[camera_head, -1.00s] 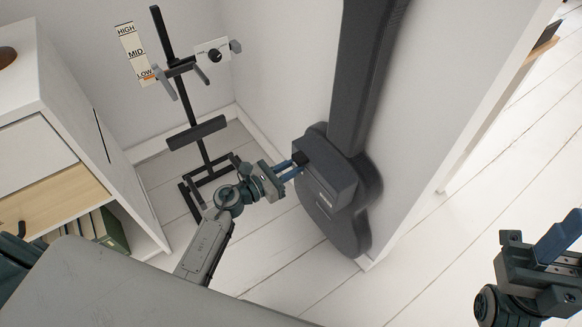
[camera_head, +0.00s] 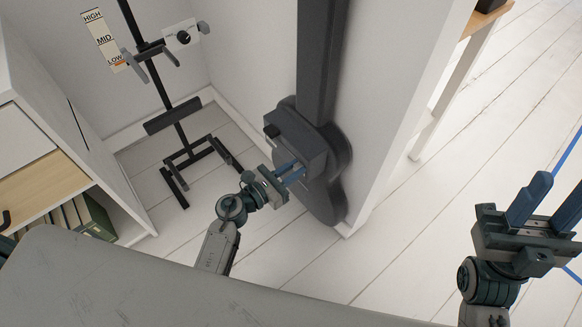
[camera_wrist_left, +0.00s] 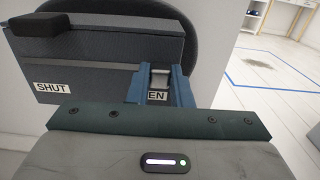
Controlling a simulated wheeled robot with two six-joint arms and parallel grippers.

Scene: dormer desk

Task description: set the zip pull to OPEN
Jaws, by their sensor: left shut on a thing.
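A dark case (camera_head: 318,60) leans against the wall, with a boxy front pocket (camera_head: 300,138). In the left wrist view the pocket front (camera_wrist_left: 100,50) carries a SHUT label (camera_wrist_left: 52,88) at left and a partly hidden label ending in "EN" (camera_wrist_left: 158,96) at right. My left gripper (camera_head: 294,171) is at the pocket's right part. Its blue fingers (camera_wrist_left: 160,84) are shut on a small grey piece, the zip pull (camera_wrist_left: 160,74), just above the "EN" label. A black block (camera_wrist_left: 48,22) sits at the pocket's left end. My right gripper (camera_head: 548,200) is open and empty, far from the case.
A black stand (camera_head: 172,110) stands left of the case, near a HIGH-MID-LOW strip (camera_head: 103,40) and a small dial plate (camera_head: 182,37). A shelf unit (camera_head: 45,150) is at the left. A grey surface (camera_head: 120,285) fills the front.

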